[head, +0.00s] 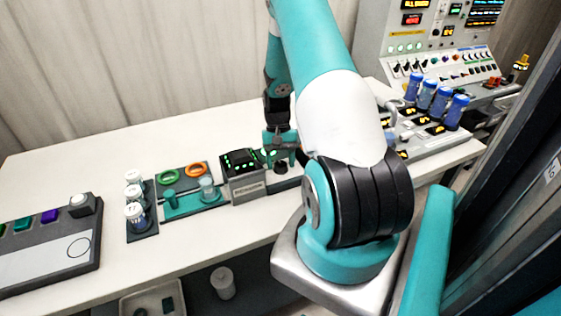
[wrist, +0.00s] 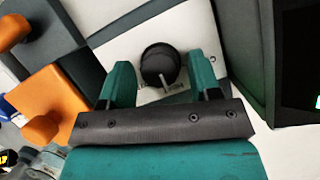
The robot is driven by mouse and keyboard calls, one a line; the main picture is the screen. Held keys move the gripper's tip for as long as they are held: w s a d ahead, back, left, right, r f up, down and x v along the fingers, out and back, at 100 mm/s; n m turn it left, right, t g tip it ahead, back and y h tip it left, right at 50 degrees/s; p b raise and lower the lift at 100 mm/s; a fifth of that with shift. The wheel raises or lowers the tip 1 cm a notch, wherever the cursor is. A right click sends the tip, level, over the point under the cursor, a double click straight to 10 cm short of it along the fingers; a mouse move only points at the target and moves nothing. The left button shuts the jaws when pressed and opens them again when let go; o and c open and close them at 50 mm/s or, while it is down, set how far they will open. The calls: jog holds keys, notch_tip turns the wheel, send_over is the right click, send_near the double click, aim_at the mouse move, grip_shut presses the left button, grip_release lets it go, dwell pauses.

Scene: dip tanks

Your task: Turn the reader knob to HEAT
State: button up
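The reader knob (wrist: 158,60) is a round black knob with a pale pointer mark, on a white panel (wrist: 118,45) in the wrist view. The mark points toward my gripper's palm. No HEAT label is readable. My gripper (wrist: 160,72) is open, with one teal finger on each side of the knob and a visible gap on both sides. In the head view my gripper (head: 281,147) is low over the panel right of the reader box (head: 243,177), which has green lights.
White-capped vials (head: 135,205) and a grey panel (head: 50,250) are farther left. Blue bottles (head: 437,100) stand at the right. The bench's back left is clear.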

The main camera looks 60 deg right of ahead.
jog(key=shift+o, duration=0.3)
jog(key=shift+r, duration=0.1)
jog(key=b+v, duration=0.3)
jog(key=v, duration=1.4)
jog(key=shift+w, duration=0.1)
jog(key=w+a+r+n+t, duration=0.1)
jog(key=a+r+n, duration=0.2)
jog(key=a, duration=0.6)
jog(key=w+a+r+n+h, duration=0.1)
jog(key=a+r+n, duration=0.15)
jog(key=a, duration=0.65)
jog(key=a+r+n+t, duration=0.1)
jog(key=a+r+n, duration=0.15)
jog(key=a, duration=0.65)
jog(key=s+a+r+n+y, duration=0.1)
jog(key=s+a+n, duration=0.8)
jog(key=s+a, duration=0.7)
jog(key=a, duration=0.2)
jog(key=shift+a+t+y, duration=0.4)
